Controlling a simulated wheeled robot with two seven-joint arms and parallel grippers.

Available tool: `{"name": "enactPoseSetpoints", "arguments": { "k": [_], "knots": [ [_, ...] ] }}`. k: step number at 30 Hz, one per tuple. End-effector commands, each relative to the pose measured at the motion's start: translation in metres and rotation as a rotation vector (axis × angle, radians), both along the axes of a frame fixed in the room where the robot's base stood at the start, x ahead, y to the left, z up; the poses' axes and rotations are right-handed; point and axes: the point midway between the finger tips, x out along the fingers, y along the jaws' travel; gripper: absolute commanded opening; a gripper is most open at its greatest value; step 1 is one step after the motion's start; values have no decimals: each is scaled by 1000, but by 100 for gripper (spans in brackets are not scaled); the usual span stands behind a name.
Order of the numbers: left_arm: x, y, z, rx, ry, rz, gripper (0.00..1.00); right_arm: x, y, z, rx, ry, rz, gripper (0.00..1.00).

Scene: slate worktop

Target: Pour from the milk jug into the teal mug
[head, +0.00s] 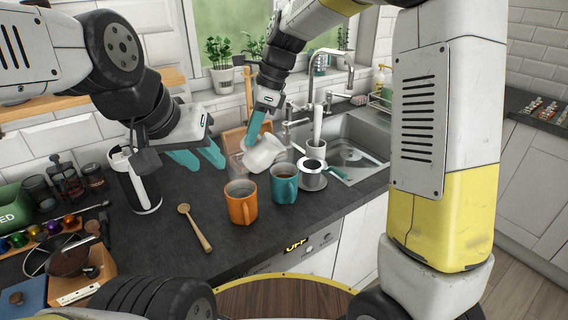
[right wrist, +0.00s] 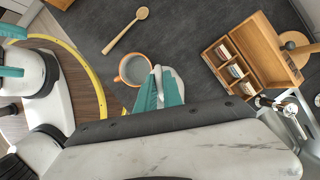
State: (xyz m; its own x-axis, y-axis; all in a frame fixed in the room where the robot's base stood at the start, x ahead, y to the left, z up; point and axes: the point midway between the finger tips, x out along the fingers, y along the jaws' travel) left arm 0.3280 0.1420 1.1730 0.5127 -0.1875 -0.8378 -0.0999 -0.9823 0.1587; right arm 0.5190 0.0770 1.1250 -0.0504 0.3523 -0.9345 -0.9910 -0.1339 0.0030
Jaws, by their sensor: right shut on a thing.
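The white milk jug (head: 262,155) is tilted, held in the air just above and behind the teal mug (head: 284,186). My right gripper (head: 256,128) is shut on the jug; in the right wrist view the teal fingers (right wrist: 158,90) close against the white jug (right wrist: 173,84). The teal mug stands upright on the worktop; it is hidden in the right wrist view. No stream of milk can be made out. My left gripper (head: 197,158) is open and empty, above the worktop between the black-and-white kettle-like vessel and the jug.
An orange mug (head: 240,204) stands close left of the teal mug. A wooden spoon (head: 195,228) lies in front. The black-and-white vessel (head: 140,185) stands left. A wooden box (right wrist: 240,65) shows in the right wrist view.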

Motion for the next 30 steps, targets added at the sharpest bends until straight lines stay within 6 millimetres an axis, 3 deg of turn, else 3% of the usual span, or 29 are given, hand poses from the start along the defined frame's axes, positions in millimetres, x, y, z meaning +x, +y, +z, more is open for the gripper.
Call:
{"name": "enactPoseSetpoints", "arguments": {
  "k": [30],
  "knots": [
    [0, 0, 0, 0, 0, 0, 36, 1, -4, 4, 69, 7, -1, 0]
  ]
}}
